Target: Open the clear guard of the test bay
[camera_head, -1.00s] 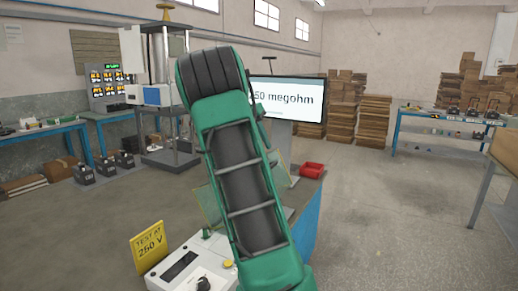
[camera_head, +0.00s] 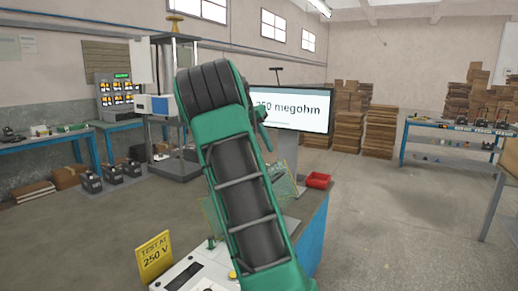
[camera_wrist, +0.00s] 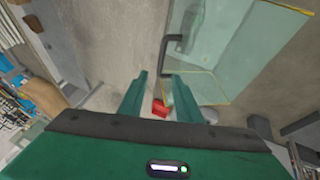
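The clear guard (camera_wrist: 245,50) is a see-through, greenish box with yellowish edges, filling the upper right of the wrist view. In the head view its panel (camera_head: 285,186) shows beside my arm, which hides much of it. A dark, bent handle (camera_wrist: 167,52) is on the guard's left side in the wrist view. My gripper (camera_wrist: 158,76) is open, its two green fingers apart. The handle's lower end appears just ahead of and between the fingertips; I cannot tell whether they touch. In the head view my arm mostly hides the gripper.
A yellow "TEST AT 250 V" sign (camera_head: 154,257) stands by a white control panel (camera_head: 185,278) at the bench front. A red bin (camera_head: 318,180) sits near the bench's right edge. A monitor (camera_head: 291,108) stands behind. The floor to the right is open.

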